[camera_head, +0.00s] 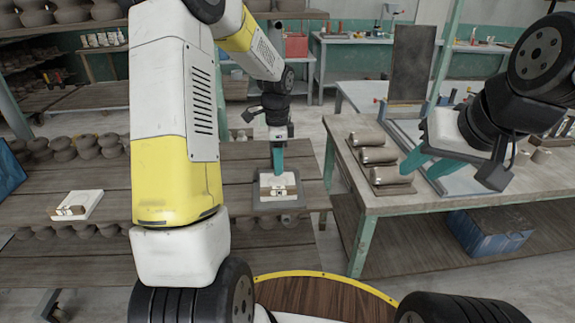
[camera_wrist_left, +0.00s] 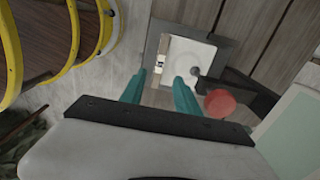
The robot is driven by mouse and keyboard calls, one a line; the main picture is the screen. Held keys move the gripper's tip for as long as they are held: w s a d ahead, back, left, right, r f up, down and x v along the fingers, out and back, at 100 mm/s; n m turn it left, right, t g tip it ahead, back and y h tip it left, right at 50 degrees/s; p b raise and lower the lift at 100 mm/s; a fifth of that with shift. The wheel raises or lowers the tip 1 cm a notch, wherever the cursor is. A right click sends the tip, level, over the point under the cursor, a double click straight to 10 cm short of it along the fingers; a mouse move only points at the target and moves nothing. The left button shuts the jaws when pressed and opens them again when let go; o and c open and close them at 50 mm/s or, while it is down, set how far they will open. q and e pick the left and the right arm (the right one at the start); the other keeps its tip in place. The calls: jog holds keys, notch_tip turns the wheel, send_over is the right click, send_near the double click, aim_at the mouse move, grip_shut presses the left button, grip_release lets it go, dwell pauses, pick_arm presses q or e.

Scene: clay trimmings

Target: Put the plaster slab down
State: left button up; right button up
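A white plaster slab (camera_head: 267,179) with small pale and tan pieces on it lies on a grey board (camera_head: 262,201) on the wooden shelf; it also shows in the left wrist view (camera_wrist_left: 205,52). A similar white slab (camera_head: 88,199) lies further left. My left gripper (camera_head: 278,171) points down at the back edge of the slab. In the left wrist view its teal fingers (camera_wrist_left: 160,77) stand apart, one overlapping the slab; contact is unclear. My right gripper (camera_head: 420,167) has its teal fingers apart and empty above the table at the right.
The table (camera_head: 410,205) at the right carries several grey boards with cylinders (camera_head: 375,156). Several clay pots (camera_head: 88,148) stand on the shelf at the left. A blue box (camera_head: 485,232) sits under the table. A red round thing (camera_wrist_left: 220,103) shows beside the left fingers.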

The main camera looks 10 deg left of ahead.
pick_arm(q)
jog(key=s+r+n+t, duration=0.1)
jog(key=s+r+n, duration=0.2)
jog(key=s+r, duration=0.3)
jog(key=s+r+n+t, duration=0.2)
jog(key=s+r+n, duration=0.15)
jog(key=r, duration=0.55)
jog(key=s+d+r+n+t+h, duration=0.1)
jog(key=s+r+n, duration=0.1)
jog(key=s+n, duration=0.2)
jog(key=s+d+r+n+t+h, duration=0.1)
jog(key=s+r+n+t, duration=0.1)
jog(key=s, duration=0.8)
jog(key=shift+s+n, duration=0.4)
jog(key=shift+n, duration=0.45)
